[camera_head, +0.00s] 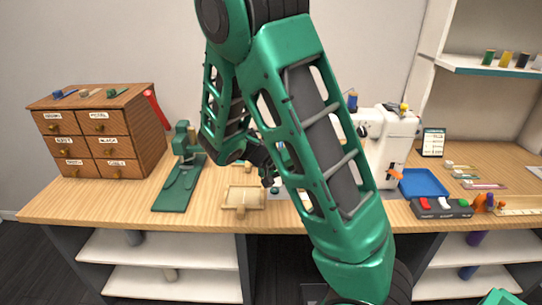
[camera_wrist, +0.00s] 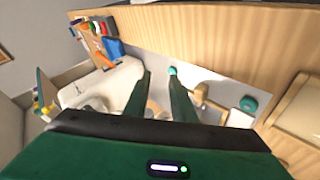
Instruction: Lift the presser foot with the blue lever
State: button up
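The white sewing machine (camera_head: 398,140) stands on the table right of centre in the head view, its left part hidden behind my arm. It also shows in the wrist view (camera_wrist: 84,88), left of my fingers. I cannot make out the blue lever or the presser foot in either view. My gripper (camera_wrist: 161,82) has its two green fingers apart, with nothing seen between them. In the head view my gripper (camera_head: 268,178) is small and partly hidden, above the table left of the machine.
A blue tray (camera_head: 423,183) lies right of the machine, beside a dark holder (camera_head: 441,208) with coloured pieces. A wooden tray (camera_head: 243,197) and a green stand (camera_head: 180,182) are at left, near the drawer cabinet (camera_head: 98,130). A teal knob (camera_wrist: 248,103) shows right of my fingers.

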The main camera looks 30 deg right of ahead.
jog(key=w+a+r+n+t+h, duration=0.1)
jog(key=w+a+n+t+h, duration=0.2)
jog(key=w+a+t+h, duration=0.7)
jog(key=w+d+g+y, duration=0.2)
jog(key=w+d, duration=0.4)
jog(key=d, duration=0.3)
jog(key=shift+g, duration=0.5)
jog(key=shift+c, duration=0.6)
